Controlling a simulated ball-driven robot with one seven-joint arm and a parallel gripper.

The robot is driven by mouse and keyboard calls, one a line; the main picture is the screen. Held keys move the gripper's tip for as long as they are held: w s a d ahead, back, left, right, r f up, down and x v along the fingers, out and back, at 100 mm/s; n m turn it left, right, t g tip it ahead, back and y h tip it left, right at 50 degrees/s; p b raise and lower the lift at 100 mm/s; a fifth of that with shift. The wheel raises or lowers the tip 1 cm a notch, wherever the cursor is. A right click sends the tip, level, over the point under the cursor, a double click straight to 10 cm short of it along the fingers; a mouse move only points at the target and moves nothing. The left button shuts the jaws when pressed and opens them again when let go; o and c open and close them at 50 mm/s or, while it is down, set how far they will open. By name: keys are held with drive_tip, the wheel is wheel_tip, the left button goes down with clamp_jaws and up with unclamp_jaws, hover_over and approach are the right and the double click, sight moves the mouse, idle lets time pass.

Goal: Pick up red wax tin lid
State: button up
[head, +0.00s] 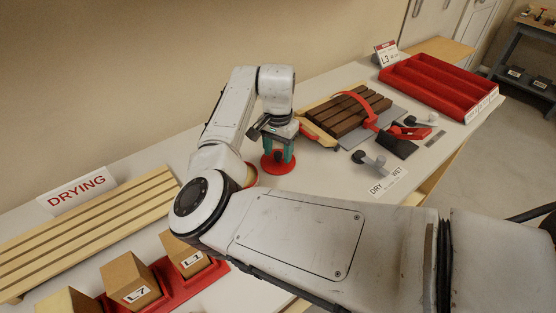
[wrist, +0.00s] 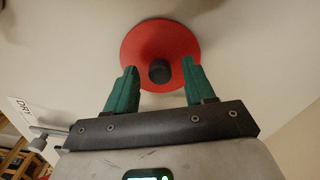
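The red wax tin lid (head: 275,169) is a round red disc with a dark knob, lying on the bench in the head view. In the wrist view the lid (wrist: 160,38) is ahead of my fingers, with its dark knob (wrist: 159,71) near its lower middle. My gripper (head: 278,156) is directly above the lid, pointing down. In the wrist view my gripper (wrist: 158,75) is open, its green fingers on either side of the knob with gaps showing. Whether the fingertips touch the disc I cannot tell.
A wooden drying rack (head: 95,228) and a red tray with boxes (head: 190,284) stand at the left. Brown slats (head: 345,112) with a red strap lie right of my gripper. Black-handled tools (head: 370,160) lie nearby. A red compartment tray (head: 440,84) is at the far right.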

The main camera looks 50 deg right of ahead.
clamp_jaws()
drive_tip(key=shift+r, duration=0.2)
idle(0.3)
